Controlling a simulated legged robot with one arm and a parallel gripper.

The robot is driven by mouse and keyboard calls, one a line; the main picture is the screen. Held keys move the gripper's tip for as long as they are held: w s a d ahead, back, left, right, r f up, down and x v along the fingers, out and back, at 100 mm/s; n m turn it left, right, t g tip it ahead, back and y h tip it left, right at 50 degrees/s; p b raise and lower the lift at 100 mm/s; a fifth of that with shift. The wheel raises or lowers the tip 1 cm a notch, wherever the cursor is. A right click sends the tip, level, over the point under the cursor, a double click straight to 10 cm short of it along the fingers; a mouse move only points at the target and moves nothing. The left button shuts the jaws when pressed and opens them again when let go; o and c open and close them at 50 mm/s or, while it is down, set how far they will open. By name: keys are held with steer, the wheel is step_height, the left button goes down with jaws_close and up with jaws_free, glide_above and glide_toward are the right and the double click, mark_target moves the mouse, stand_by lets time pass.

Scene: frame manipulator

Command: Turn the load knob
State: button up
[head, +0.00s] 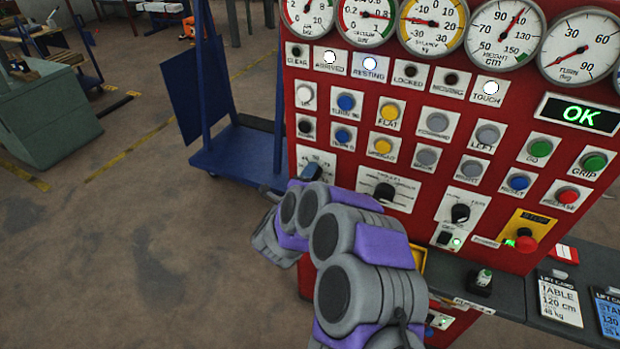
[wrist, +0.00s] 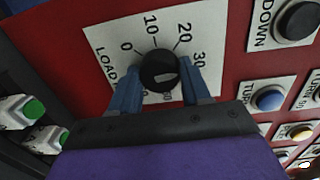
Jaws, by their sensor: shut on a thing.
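The load knob (wrist: 158,68) is a round black knob on a white plate (wrist: 108,55) marked LOAD, with a scale that reads 0, 10, 20, 30 and further partly hidden numbers. My gripper (wrist: 160,86) has one blue finger on each side of the knob and is shut on it. A pale mark shows on the knob's face between the fingers. In the head view my arm reaches to the panel's lower left. There a blue finger (head: 312,172) shows at the scale plate (head: 328,160), and the knob itself is hidden.
The red panel (head: 420,185) carries gauges, lamps and rows of push buttons. Another black knob (head: 384,191) sits just right of my gripper. A red stop button (head: 526,243) is farther right. A blue cart (head: 235,155) stands behind at the left. The left floor is open.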

steer(key=shift+s+f+m, duration=0.1)
steer(key=shift+f+m, duration=0.2)
steer(key=shift+m, duration=0.2)
steer(key=o, duration=0.8)
steer(key=shift+o, duration=1.3)
steer(key=shift+r, duration=0.1)
steer(key=p+v, duration=0.3)
steer(key=v, duration=1.4)
steer(key=shift+a, duration=0.2)
steer(key=shift+r, duration=0.1)
